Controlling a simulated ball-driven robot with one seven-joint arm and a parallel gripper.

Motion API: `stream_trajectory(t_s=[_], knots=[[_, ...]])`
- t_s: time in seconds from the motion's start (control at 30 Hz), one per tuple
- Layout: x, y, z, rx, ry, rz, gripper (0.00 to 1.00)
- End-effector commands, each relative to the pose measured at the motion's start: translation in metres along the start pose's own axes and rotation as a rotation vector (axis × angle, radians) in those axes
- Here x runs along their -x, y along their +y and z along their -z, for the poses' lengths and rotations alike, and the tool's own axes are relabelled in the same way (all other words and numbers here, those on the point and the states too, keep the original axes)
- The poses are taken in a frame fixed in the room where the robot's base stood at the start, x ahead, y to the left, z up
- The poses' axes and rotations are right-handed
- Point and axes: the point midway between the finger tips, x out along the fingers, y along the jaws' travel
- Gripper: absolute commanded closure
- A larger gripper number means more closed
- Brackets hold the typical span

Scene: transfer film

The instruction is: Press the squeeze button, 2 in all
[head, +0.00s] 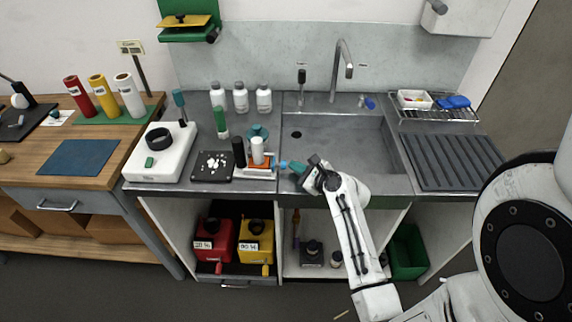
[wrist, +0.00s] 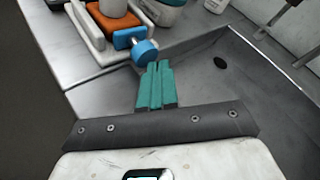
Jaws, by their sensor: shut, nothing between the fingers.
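A blue round button (wrist: 146,52) sticks out from the right side of a small device with an orange block (wrist: 112,20) in a white tray (wrist: 92,30). In the head view the blue button (head: 283,164) shows at the sink's left edge, beside the orange block (head: 268,160). My gripper (wrist: 159,68) has teal fingers, shut together with nothing between them. Its fingertips lie just below and right of the button in the wrist view; I cannot tell whether they touch it. In the head view my gripper (head: 295,167) reaches left, over the sink's front left corner.
A white bottle (head: 257,147) stands on the orange block, and a black cylinder (head: 239,153) stands left of it. A drying rack (head: 440,112) stands at right.

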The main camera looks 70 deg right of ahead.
Motion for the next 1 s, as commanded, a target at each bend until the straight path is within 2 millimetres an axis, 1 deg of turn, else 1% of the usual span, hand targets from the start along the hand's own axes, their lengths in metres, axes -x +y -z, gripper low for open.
stream_trajectory(t_s=[1.0], knots=[[-0.0082, 0.0063, -0.0068, 0.0, -0.001, -0.002, 1.0]])
